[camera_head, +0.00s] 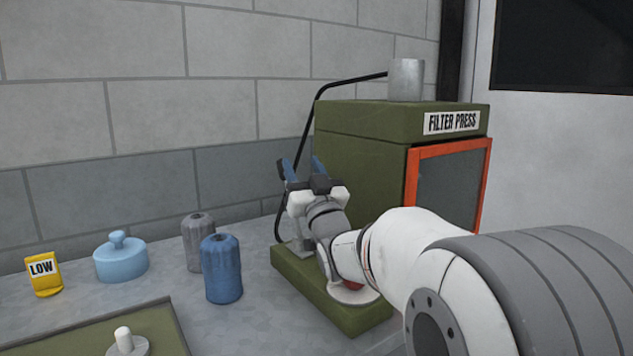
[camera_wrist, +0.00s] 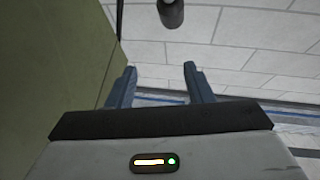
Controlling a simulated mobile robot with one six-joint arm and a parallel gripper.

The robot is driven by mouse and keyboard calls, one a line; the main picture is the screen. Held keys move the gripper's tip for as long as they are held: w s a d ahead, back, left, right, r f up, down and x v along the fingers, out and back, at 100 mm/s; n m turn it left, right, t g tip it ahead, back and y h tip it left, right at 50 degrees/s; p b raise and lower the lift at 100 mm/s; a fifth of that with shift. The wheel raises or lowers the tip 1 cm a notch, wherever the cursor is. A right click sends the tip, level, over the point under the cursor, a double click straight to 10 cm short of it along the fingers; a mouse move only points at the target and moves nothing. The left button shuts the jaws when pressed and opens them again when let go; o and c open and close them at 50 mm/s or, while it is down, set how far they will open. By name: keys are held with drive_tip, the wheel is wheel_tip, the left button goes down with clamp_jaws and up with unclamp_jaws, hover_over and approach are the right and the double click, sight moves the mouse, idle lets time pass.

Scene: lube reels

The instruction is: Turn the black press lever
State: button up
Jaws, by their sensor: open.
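The olive-green filter press (camera_head: 362,122) stands against the wall. My gripper (camera_head: 301,165) is at its left side, above the press's green base (camera_head: 355,318). In the wrist view, the two blue fingers of my gripper (camera_wrist: 161,68) are apart with nothing between them. A dark rounded cylinder (camera_wrist: 172,13), which looks like the end of the black press lever, shows ahead of the fingertips, apart from them. In the head view, my gripper and arm cover much of this area, and I cannot clearly make out the lever there.
A thin black pipe (camera_head: 318,97) bends from the press top down its left side. A grey bottle (camera_head: 198,243), blue bottle (camera_head: 222,270), light-blue lidded pot (camera_head: 121,260) and yellow LOW tag (camera_head: 44,274) stand left. A green tray (camera_head: 70,335) is in front. A metal cup (camera_head: 406,80) tops the press.

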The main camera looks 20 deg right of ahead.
drive_tip(key=s+d+f, duration=0.1)
drive_tip(key=s+f, duration=0.1)
drive_tip(key=s, duration=1.3)
drive_tip(key=shift+s+d, duration=0.3)
drive_tip(key=shift+s, duration=0.05)
